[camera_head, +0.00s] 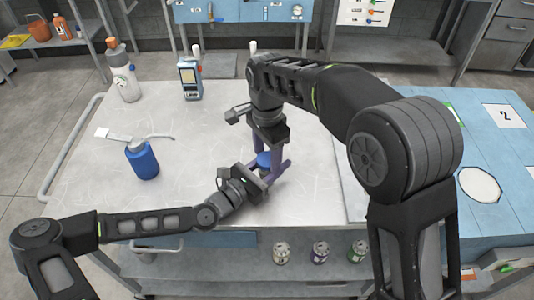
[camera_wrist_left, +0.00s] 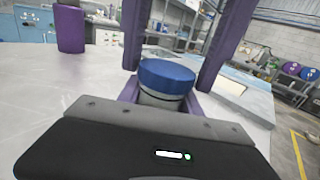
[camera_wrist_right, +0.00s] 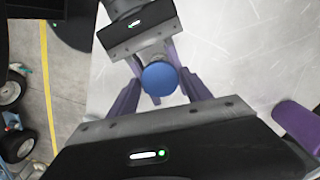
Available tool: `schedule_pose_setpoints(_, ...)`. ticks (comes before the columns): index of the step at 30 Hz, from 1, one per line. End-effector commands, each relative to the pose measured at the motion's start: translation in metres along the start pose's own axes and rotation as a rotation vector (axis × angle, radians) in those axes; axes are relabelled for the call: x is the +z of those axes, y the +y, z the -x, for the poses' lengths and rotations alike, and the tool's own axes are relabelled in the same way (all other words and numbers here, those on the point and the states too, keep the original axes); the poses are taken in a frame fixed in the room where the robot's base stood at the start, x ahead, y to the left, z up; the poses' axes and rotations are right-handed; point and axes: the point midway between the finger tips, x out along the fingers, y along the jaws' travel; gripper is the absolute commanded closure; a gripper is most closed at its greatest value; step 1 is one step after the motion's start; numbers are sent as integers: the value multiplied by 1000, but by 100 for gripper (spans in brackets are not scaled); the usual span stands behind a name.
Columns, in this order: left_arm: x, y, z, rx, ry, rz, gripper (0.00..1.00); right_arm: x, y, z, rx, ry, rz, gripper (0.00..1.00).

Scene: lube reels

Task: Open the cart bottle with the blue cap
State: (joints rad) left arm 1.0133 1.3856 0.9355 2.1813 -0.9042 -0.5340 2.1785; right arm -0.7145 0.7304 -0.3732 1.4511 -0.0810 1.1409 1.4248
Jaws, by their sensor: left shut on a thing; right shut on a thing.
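The cart bottle (camera_wrist_left: 160,100) is a grey bottle with a blue cap (camera_wrist_left: 167,76). It stands upright near the front of the cart top (camera_head: 90,185). In the head view the cap (camera_head: 264,159) shows between both grippers, and most of the body is hidden. My left gripper (camera_head: 268,176) comes in low from the left, its purple fingers shut on the bottle body. My right gripper (camera_head: 266,158) reaches down from above, its purple fingers on either side of the cap, shut on it. The cap (camera_wrist_right: 160,78) shows round and seated in the right wrist view.
A blue pump bottle (camera_head: 142,160) stands left on the cart top. A white bottle (camera_head: 125,82) and a blue-grey device (camera_head: 189,78) stand at the back. Several small cans (camera_head: 320,252) sit on the lower shelf. A blue table (camera_head: 490,150) adjoins at right.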

Motion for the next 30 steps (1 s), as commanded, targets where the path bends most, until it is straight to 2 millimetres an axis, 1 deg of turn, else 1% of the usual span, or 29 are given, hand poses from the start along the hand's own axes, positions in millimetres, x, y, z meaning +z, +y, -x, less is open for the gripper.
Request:
schedule_pose_setpoints(1,0,0,0,0,0,0,100,-1,0,0,-1,-2,137,91)
schedule_pose_setpoints(3,0,0,0,0,0,0,100,-1,0,0,-1,-2,345,91)
schedule_pose_setpoints(21,0,0,0,-1,0,0,100,-1,0,1,-2,0,2099,91)
schedule_pose_setpoints(24,0,0,0,-1,0,0,100,-1,0,2,-1,0,2346,91)
schedule_pose_setpoints(27,0,0,0,-1,0,0,100,-1,0,2,0,1,2505,91)
schedule_pose_setpoints(28,0,0,0,-1,0,0,100,-1,0,2,0,1,2533,91)
schedule_pose_setpoints(30,0,0,0,-1,0,0,100,0,0,2,1,1,2532,91)
